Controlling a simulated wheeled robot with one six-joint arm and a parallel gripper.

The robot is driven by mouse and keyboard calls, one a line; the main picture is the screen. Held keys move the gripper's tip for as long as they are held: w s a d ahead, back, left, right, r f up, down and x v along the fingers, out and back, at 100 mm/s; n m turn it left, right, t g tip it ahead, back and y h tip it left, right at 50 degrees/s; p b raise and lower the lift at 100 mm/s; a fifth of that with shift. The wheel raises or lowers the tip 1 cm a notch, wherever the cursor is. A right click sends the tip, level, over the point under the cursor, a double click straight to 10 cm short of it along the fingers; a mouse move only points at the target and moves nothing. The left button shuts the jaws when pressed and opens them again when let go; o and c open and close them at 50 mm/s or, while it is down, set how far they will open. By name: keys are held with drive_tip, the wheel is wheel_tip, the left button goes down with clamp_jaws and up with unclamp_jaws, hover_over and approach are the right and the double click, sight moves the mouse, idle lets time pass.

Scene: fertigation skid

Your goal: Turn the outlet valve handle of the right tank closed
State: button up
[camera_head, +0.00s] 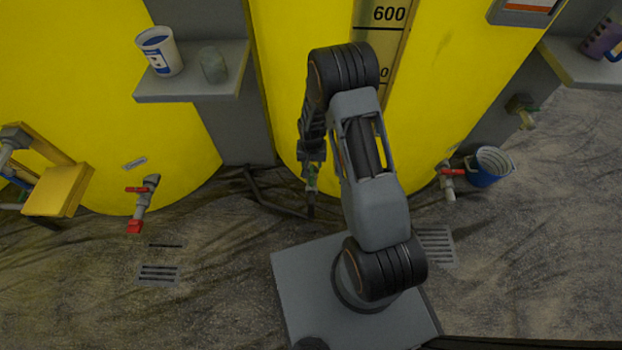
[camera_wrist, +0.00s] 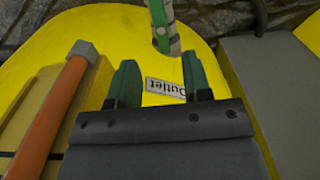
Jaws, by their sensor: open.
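The right tank (camera_head: 440,70) is yellow and stands behind my arm. In the wrist view, its upside-down "Outlet" label (camera_wrist: 165,88) lies between my fingers. Just beyond it, at the top, is a pale outlet valve pipe with a green handle (camera_wrist: 160,22), which appears to run along the pipe. In the head view, the valve (camera_head: 311,190) is low on the tank front, partly hidden by my wrist. My gripper (camera_wrist: 155,85) has green fingers, open and empty. The fingertips are short of the handle and apart from it.
A red-handled valve (camera_head: 449,172) and a blue bucket (camera_head: 490,166) are at the right. The left tank (camera_head: 70,90) has its own red-handled valve (camera_head: 145,192). A shelf (camera_head: 190,90) holds two cups. An orange tube (camera_wrist: 50,115) runs close beside my fingers.

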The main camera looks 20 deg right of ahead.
sight(311, 177)
wheel_tip(311, 177, down, 10)
drive_tip(key=b, duration=0.3)
drive_tip(key=shift+r, duration=0.25)
clamp_jaws()
